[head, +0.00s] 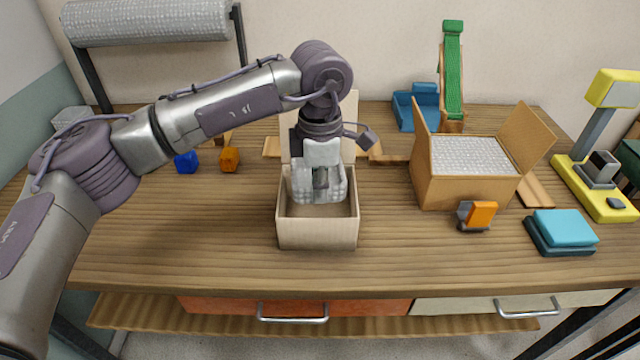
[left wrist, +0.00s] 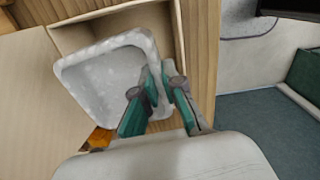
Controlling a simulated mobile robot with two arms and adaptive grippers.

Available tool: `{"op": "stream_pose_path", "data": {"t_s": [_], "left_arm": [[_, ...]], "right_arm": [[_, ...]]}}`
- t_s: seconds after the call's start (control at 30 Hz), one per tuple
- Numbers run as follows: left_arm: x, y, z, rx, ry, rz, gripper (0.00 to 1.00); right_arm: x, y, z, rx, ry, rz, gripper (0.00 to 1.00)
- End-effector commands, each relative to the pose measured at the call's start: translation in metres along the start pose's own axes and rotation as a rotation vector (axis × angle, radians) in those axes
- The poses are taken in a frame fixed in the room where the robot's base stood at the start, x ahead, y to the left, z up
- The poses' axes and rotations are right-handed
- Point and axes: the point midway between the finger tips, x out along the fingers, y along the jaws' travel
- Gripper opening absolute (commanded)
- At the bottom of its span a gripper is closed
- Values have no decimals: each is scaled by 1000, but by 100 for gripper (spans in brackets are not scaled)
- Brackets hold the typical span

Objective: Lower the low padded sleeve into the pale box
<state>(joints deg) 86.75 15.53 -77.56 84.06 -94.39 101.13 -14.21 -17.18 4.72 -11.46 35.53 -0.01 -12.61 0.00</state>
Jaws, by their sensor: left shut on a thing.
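The low padded sleeve (head: 301,188) is a whitish, speckled, open-topped cup with rounded corners. My left gripper (head: 320,180) points down and is shut on one wall of it. In the left wrist view the sleeve (left wrist: 95,75) hangs from the green-padded fingers (left wrist: 159,72), and its hollow looks empty. The pale box (head: 318,235) stands open on the table below, with a flap raised at the back. The sleeve is at the box mouth, its lower part within the opening. I cannot tell whether it touches the walls or floor. My right gripper is not in view.
A larger brown box (head: 465,190) with raised flaps and bubble wrap stands to the right. An orange-and-grey tape dispenser (head: 478,215) and blue pads (head: 562,230) are in front of it. Blue (head: 187,161) and orange (head: 229,159) blocks lie left. The table front is clear.

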Motion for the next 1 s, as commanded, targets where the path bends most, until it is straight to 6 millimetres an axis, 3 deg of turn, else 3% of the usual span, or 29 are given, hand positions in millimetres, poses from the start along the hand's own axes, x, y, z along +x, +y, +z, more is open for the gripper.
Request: {"op": "stream_pose_path", "data": {"t_s": [1.0], "left_arm": [[53,0,0,0,1,0,0]], "right_arm": [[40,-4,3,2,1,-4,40]]}}
